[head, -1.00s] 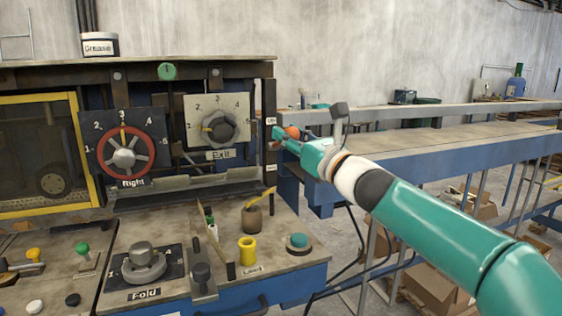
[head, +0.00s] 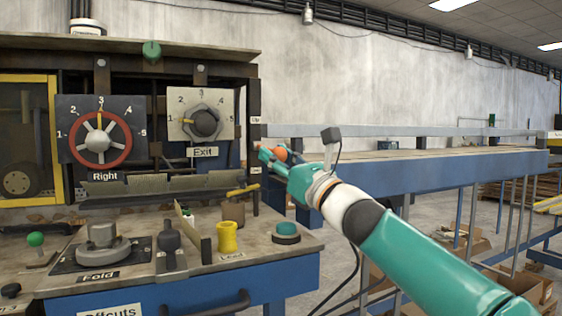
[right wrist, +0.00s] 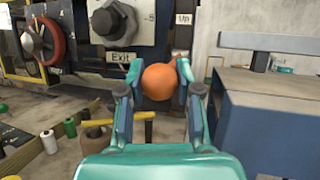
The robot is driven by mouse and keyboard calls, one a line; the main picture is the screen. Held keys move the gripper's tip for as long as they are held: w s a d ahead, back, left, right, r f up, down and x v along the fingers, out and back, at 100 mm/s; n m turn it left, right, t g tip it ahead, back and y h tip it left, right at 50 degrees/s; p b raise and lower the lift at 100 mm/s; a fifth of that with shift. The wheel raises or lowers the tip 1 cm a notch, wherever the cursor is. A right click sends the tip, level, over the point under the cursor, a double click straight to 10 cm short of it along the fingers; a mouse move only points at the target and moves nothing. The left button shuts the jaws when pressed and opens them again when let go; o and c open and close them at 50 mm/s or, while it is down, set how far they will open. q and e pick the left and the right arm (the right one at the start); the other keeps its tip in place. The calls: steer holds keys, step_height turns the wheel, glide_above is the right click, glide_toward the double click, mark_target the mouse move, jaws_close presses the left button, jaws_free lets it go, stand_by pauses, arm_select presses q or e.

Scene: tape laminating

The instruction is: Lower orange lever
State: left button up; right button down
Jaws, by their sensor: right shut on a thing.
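The orange lever's round knob (right wrist: 159,82) sits between the fingers of my right gripper (right wrist: 160,92) in the right wrist view. My right gripper is shut on the knob. In the head view the knob (head: 281,154) shows just above the teal fingers of the right gripper (head: 272,158), at the right end of the machine. A label reading "Up" (right wrist: 183,19) is on the post above the knob. My left gripper is not in view.
The Exit dial (head: 205,122) and red Right wheel (head: 98,138) are left of the gripper. Below stand a yellow spool (head: 227,238), a teal roll (head: 286,232) and a brown pot (head: 233,212). A blue-sided conveyor table (head: 440,172) extends to the right.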

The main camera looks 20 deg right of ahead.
steer(key=shift+w+f+h+b, duration=0.15)
steer(key=shift+f+b, duration=0.2)
steer(key=shift+f, duration=0.2)
steer(key=shift+w+f+h+b, duration=0.15)
steer(key=shift+f+b, duration=0.2)
steer(key=shift+f, duration=0.2)
steer(key=c, duration=0.8)
jaws_free()
steer(key=shift+s, duration=0.15)
steer(key=v, duration=1.1)
steer(key=shift+s+d+f, duration=0.25)
